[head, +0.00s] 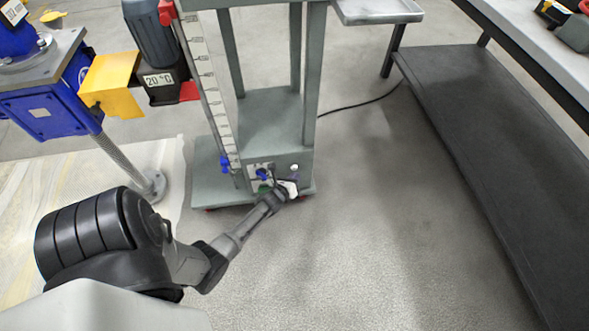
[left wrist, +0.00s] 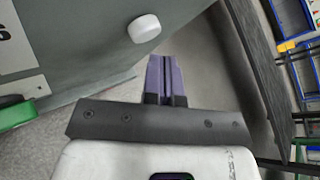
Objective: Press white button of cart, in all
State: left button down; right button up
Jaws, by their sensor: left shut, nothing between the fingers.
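The grey-green cart (head: 270,120) stands on the floor in the upper middle of the head view. Its white button (head: 294,167) is on the low front face, near the right corner. In the left wrist view the button (left wrist: 144,28) is a round white knob at the top, in full view. My left gripper (head: 273,170) reaches the cart's front, close to the button. Its purple fingers (left wrist: 165,62) are shut together and empty, pointing just below and right of the button in the wrist view. A gap shows between fingertips and button. My right gripper is not in view.
A blue screw jack (head: 45,100) stands at the left. A dark low shelf (head: 480,130) under a bench is at the right. The floor between cart and shelf is mostly clear, with a black cable (head: 360,103) behind.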

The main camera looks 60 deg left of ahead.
pick_arm(q)
jog(key=shift+w+a, duration=0.1)
jog(key=shift+a, duration=0.15)
jog(key=shift+w+a, duration=0.1)
jog(key=shift+a, duration=0.15)
dwell(0.5)
jog(key=shift+w+a+b, duration=0.1)
jog(key=shift+a+b, duration=0.2)
jog(key=shift+a, duration=0.1)
dwell(0.6)
jog(key=shift+d, duration=0.2)
jog(key=shift+s+d, duration=0.3)
jog(key=shift+d, duration=0.45)
jog(key=shift+d+p, duration=0.1)
jog(key=shift+p, duration=0.2)
